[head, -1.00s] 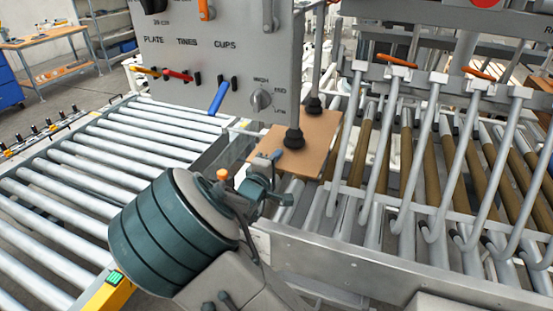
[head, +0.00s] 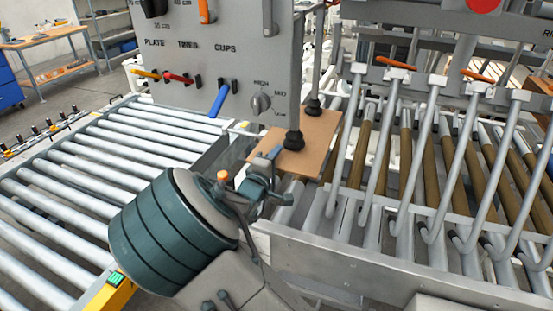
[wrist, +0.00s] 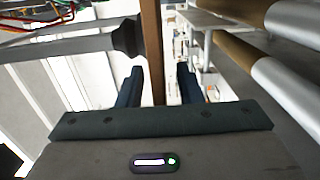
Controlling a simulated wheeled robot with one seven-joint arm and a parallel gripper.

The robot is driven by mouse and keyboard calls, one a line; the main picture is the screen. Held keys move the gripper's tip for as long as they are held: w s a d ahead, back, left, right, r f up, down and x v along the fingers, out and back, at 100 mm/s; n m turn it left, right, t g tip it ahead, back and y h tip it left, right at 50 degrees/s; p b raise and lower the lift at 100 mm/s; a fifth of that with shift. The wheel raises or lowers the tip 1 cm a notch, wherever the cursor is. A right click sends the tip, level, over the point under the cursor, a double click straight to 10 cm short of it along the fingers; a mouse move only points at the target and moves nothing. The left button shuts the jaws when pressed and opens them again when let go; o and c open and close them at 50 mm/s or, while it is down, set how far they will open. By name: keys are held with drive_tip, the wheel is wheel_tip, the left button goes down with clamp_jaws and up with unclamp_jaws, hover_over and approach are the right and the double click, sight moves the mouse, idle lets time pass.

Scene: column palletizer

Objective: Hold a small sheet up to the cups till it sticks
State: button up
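The small brown sheet (head: 318,132) lies roughly level under two black suction cups. The near cup (head: 294,141) and far cup (head: 313,106) appear to meet its upper face. In the wrist view the sheet (wrist: 152,45) is edge-on, and one cup (wrist: 127,39) appears against its left side. My gripper (head: 274,153) is at the sheet's near left edge. In the wrist view my gripper (wrist: 160,80) has one finger on each side of the sheet. The left finger is close to or touching it; a gap shows before the right finger.
A grey panel (head: 190,70) with a blue lever (head: 219,98) and a knob (head: 260,104) stands above and left of the sheet. Bent metal tines (head: 432,150) rise to the right. A roller conveyor (head: 90,160) lies to the left.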

drive_tip(key=shift+s+a, duration=0.25)
drive_tip(key=shift+s, duration=0.2)
drive_tip(key=p+v, duration=0.2)
drive_tip(key=v, duration=2)
drive_tip(key=shift+s, duration=0.45)
drive_tip(key=shift+d, duration=0.1)
